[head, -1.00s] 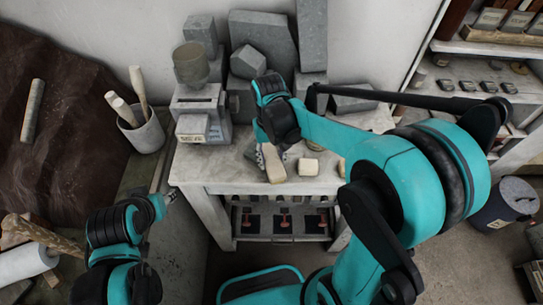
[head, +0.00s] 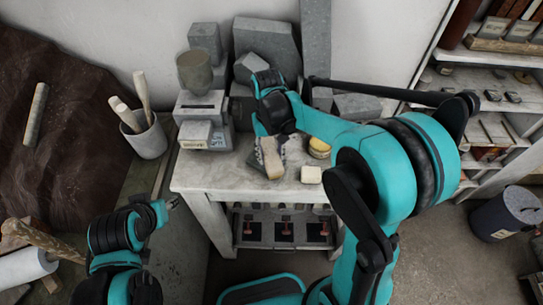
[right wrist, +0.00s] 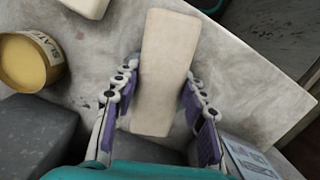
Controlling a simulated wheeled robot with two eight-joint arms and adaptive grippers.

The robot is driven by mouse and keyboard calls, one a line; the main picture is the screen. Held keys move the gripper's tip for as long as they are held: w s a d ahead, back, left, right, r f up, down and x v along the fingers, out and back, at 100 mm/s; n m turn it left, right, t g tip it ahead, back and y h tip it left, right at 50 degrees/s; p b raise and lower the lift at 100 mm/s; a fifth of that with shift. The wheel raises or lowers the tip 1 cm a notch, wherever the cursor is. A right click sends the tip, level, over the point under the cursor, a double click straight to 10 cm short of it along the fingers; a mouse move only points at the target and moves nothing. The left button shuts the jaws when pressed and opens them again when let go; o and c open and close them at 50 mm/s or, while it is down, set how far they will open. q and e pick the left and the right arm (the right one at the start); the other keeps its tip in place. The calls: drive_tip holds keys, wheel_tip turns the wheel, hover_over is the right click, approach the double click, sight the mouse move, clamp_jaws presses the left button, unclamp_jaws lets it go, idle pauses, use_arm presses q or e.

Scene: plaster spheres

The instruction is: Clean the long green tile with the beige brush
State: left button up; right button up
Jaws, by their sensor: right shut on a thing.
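A pale beige oblong block, which I take for the beige brush (right wrist: 163,75), stands out between the fingers of my right gripper (right wrist: 155,100) in the right wrist view. The purple finger pads lie along both its sides, and the gripper is shut on it. Its bristles are not visible. In the head view the brush (head: 271,160) and my right gripper (head: 262,140) are over the middle of the grey worktable (head: 215,180). My left gripper (head: 171,203) is left of the table's front corner, too small to tell its state. I cannot make out a long green tile.
A small cream block (head: 311,174) and a yellow-topped tin (head: 319,148) are right of the brush. Grey stone blocks (head: 265,40) crowd the table's back. A grey box (head: 203,134) stands at the back left. The table's front left is clear.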

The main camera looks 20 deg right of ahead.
sight(274, 164)
drive_tip(key=shift+s, duration=2.3)
drive_tip(key=shift+w, duration=0.15)
drive_tip(key=shift+w, duration=2.15)
drive_tip(key=shift+s, duration=0.1)
drive_tip(key=shift+s+r+p, duration=0.5)
drive_tip(key=shift+s+r, duration=0.15)
drive_tip(key=shift+s, duration=0.15)
drive_tip(key=shift+s+r, duration=0.1)
drive_tip(key=shift+s, duration=0.2)
